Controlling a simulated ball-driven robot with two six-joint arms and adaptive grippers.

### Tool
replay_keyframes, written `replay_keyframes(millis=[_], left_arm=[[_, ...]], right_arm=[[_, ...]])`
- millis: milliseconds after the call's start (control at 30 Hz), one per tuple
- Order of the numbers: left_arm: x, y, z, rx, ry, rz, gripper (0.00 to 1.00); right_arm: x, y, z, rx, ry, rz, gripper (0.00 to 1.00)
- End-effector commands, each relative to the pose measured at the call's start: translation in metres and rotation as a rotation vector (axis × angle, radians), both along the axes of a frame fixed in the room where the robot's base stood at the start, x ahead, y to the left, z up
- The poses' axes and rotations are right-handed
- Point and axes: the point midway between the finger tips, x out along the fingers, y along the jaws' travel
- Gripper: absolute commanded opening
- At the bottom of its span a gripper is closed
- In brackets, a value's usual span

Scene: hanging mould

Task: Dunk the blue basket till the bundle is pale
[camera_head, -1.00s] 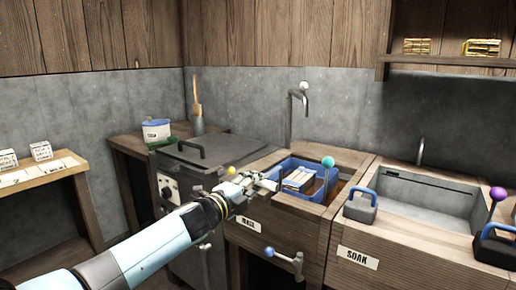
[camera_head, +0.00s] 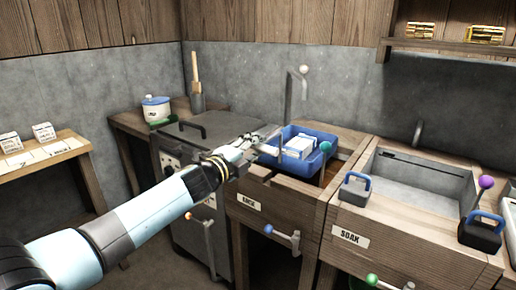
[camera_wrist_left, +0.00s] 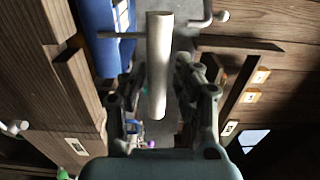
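The blue basket (camera_head: 322,160) is at the wooden tank labelled RINSE (camera_head: 262,183) in the head view, with its rim and part of its wall above the tank edge. A whitish bundle (camera_head: 300,147) sits in it and looks pale on top; its lower part is hidden by the basket. My left gripper (camera_head: 264,146) is at the basket's left side. In the left wrist view its fingers are closed around a pale cylindrical grip (camera_wrist_left: 159,65), joined by a thin rod to the blue basket (camera_wrist_left: 95,35). My right gripper is out of view.
A tap (camera_head: 292,95) stands behind the rinse tank. The basin labelled SOAK (camera_head: 420,175) lies to the right, with blue-handled blocks (camera_head: 355,188) on its rim. A lidded grey unit (camera_head: 215,135) and a white pot (camera_head: 156,110) are left. Levers project in front.

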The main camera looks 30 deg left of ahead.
Motion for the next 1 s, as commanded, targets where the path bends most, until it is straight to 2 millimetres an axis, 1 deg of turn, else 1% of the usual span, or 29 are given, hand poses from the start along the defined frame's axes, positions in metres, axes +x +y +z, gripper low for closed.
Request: replay_keyframes(millis=[33, 133, 167, 367, 467, 733, 1000], left_arm=[[0.000, 0.000, -0.001, 0.000, 0.001, 0.000, 0.39], [0.000, 0.000, -0.001, 0.000, 0.002, 0.000, 0.52], [0.000, 0.000, -0.001, 0.000, 0.002, 0.000, 0.54], [-0.001, 0.000, -0.002, -0.001, 0.003, 0.000, 0.54], [-0.004, 0.000, -0.003, 0.000, 0.004, 0.000, 0.54], [-0.033, 0.002, -0.002, -0.001, 0.004, 0.000, 0.54], [-0.063, 0.004, -0.004, 0.001, 0.004, -0.002, 0.54]], right_arm=[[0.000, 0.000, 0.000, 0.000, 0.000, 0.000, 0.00], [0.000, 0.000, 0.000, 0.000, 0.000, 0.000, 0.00], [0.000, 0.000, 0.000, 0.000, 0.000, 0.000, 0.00], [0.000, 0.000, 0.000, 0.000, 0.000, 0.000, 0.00], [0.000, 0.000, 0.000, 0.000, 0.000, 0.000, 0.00], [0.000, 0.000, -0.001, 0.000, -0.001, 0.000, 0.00], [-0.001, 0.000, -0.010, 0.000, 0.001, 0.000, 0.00]])
